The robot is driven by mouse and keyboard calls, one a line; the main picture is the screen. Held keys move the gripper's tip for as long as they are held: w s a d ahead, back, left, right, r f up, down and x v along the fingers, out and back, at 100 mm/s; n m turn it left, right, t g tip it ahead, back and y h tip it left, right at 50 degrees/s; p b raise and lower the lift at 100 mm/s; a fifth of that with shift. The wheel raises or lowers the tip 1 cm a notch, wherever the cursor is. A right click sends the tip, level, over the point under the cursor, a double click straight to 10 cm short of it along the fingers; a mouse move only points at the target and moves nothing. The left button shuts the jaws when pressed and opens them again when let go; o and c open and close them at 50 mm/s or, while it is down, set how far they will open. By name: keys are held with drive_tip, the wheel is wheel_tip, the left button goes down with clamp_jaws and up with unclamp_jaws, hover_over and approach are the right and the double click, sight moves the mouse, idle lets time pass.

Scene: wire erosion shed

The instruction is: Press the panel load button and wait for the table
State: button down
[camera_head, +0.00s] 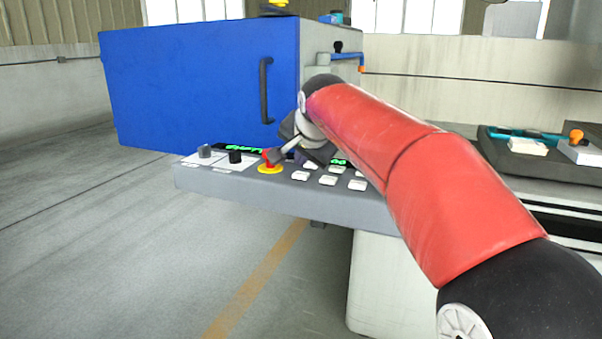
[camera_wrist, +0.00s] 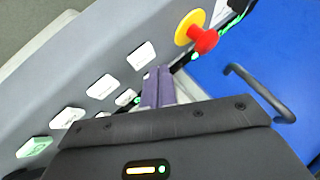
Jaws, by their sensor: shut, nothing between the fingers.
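The grey control panel (camera_head: 230,182) carries several white push buttons (camera_head: 327,180). I cannot tell which is the load button, as no label is readable. In the wrist view, one button (camera_wrist: 34,147) at the lower left has green on it, and white buttons (camera_wrist: 102,86) run up to the right. My gripper (camera_wrist: 158,88) has its purple fingers shut together and empty, over the panel beside the white buttons. I cannot tell whether the fingertips touch it. In the head view my gripper (camera_head: 301,158) hides part of the panel.
A red emergency stop on a yellow base (camera_head: 270,163) sits close to my fingers, also in the wrist view (camera_wrist: 204,38). Black knobs (camera_head: 235,156) stand left of it. A blue cabinet (camera_head: 190,90) with a black handle (camera_head: 265,90) is behind. Open floor lies left.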

sight(302, 175)
drive_tip(key=shift+r+p, duration=2.25)
drive_tip(key=shift+r, duration=0.3)
drive_tip(key=shift+f, duration=0.1)
drive_tip(key=s+d+f+n+h, duration=0.1)
drive_tip(key=s+d+f, duration=0.1)
drive_tip(key=s+d, duration=0.3)
drive_tip(key=s+d+f+n+g, duration=0.1)
drive_tip(key=s+d+f, duration=0.2)
drive_tip(key=s, duration=0.4)
drive_tip(key=s+d+f+n+h, duration=0.1)
drive_tip(key=s+d+f, duration=0.1)
drive_tip(key=s+d, duration=0.35)
drive_tip(key=s+d+f+n+g, duration=0.2)
drive_tip(key=s+d+f, duration=0.2)
drive_tip(key=s+f, duration=0.9)
drive_tip(key=s, duration=0.3)
drive_tip(key=shift+s+d+f+n+h, duration=0.2)
drive_tip(key=shift+s+n+h, duration=0.1)
drive_tip(key=shift+s+n, duration=0.1)
drive_tip(key=shift+w+r, duration=0.1)
drive_tip(key=shift+r, duration=0.05)
